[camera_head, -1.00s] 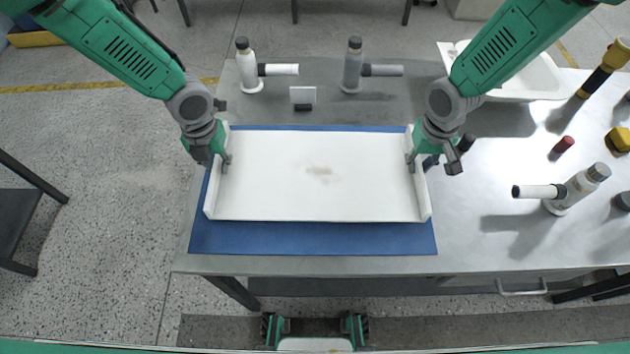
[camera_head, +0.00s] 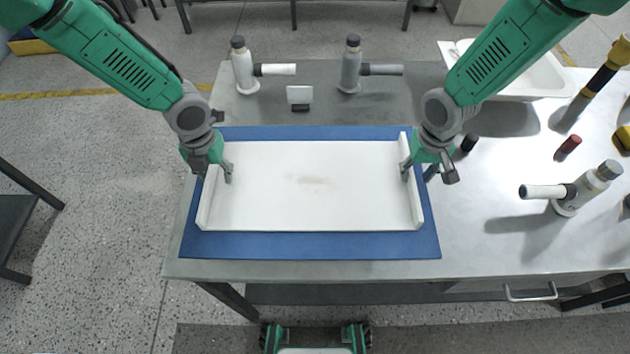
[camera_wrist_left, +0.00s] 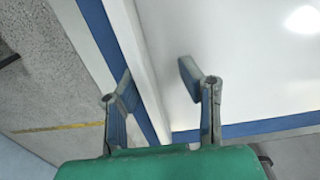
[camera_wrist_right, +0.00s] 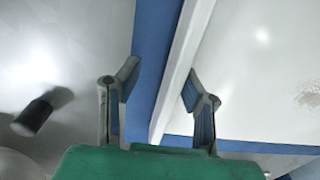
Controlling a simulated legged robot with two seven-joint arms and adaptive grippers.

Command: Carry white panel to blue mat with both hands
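The white panel (camera_head: 312,188), a shallow tray-like sheet with raised side walls and a faint brown smudge, lies flat over the blue mat (camera_head: 310,246), apparently resting on it. Blue shows along the sides in view. My left gripper (camera_head: 222,172) is at the panel's left wall; in the left wrist view its fingers (camera_wrist_left: 163,88) stand apart on either side of that wall (camera_wrist_left: 142,70), with gaps. My right gripper (camera_head: 424,172) is at the right wall; in the right wrist view its fingers (camera_wrist_right: 160,95) also straddle the wall (camera_wrist_right: 180,70) without clasping it.
The mat lies on a grey table (camera_head: 420,268). Behind are a white-armed bottle (camera_head: 244,66), a grey one (camera_head: 350,66) and a small white card stand (camera_head: 299,97). At right are a white basin (camera_head: 530,75), a dark red cylinder (camera_head: 568,146) and another bottle (camera_head: 588,188).

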